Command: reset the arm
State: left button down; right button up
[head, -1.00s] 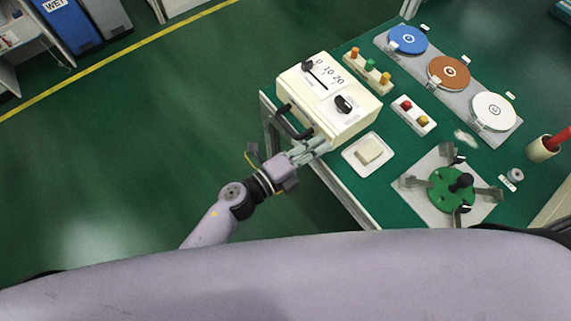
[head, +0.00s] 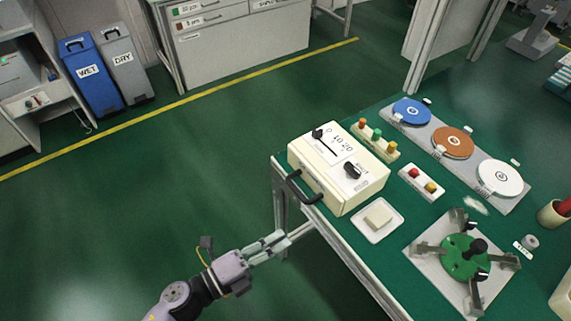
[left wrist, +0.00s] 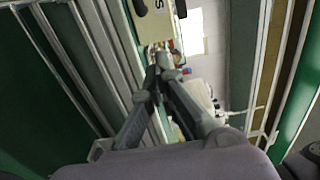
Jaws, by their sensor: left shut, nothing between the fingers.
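My left gripper (head: 282,241) is shut and empty in the head view, just off the left edge of the green-topped table (head: 357,265), below and left of the cream control box (head: 338,168). The box has a black handle (head: 303,188) on its left side, a slider and a black knob. The gripper is apart from the handle. In the left wrist view the fingers (left wrist: 160,62) come together with nothing between them, and part of the box shows beyond them. My right gripper is in neither view.
On the table are a white dish with a pale block (head: 378,216), a green fixture with grey clamps (head: 466,257), a row of blue, brown and white discs (head: 453,142), and small button boxes (head: 421,182). Open green floor (head: 150,210) lies left. Blue and grey bins (head: 94,75) stand at the back.

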pick_arm(q)
jog(key=w+a+f+n+t+y, duration=0.1)
jog(key=w+a+f+n+y, duration=0.15)
jog(key=a+f+n, duration=0.35)
jog(key=w+a+f+n+t+y, duration=0.2)
jog(key=f+n+y, duration=0.15)
jog(key=f, duration=0.45)
jog(key=s+a+f+n+g+y, duration=0.1)
jog(key=s+a+f+n+y, duration=0.15)
jog(key=a+f+n, duration=0.4)
jog(key=s+a+f+n+g+y, duration=0.1)
jog(key=s+a+f+y, duration=0.15)
jog(key=f, duration=0.65)
jog(key=s+a+f+n+g+y, duration=0.1)
jog(key=s+a+f+n+g, duration=0.1)
jog(key=s+f, duration=0.3)
jog(key=s+a+f+n+g+y, duration=0.2)
jog(key=s+f+n+g, duration=0.2)
jog(key=s, duration=0.9)
jog(key=s+a+f+n+g+y+p, duration=0.1)
jog(key=s+a+f+n+g, duration=0.2)
jog(key=s+f, duration=0.5)
jog(key=shift+s+n+y, duration=0.3)
jog(key=shift+s+n, duration=0.5)
jog(key=shift+s, duration=0.2)
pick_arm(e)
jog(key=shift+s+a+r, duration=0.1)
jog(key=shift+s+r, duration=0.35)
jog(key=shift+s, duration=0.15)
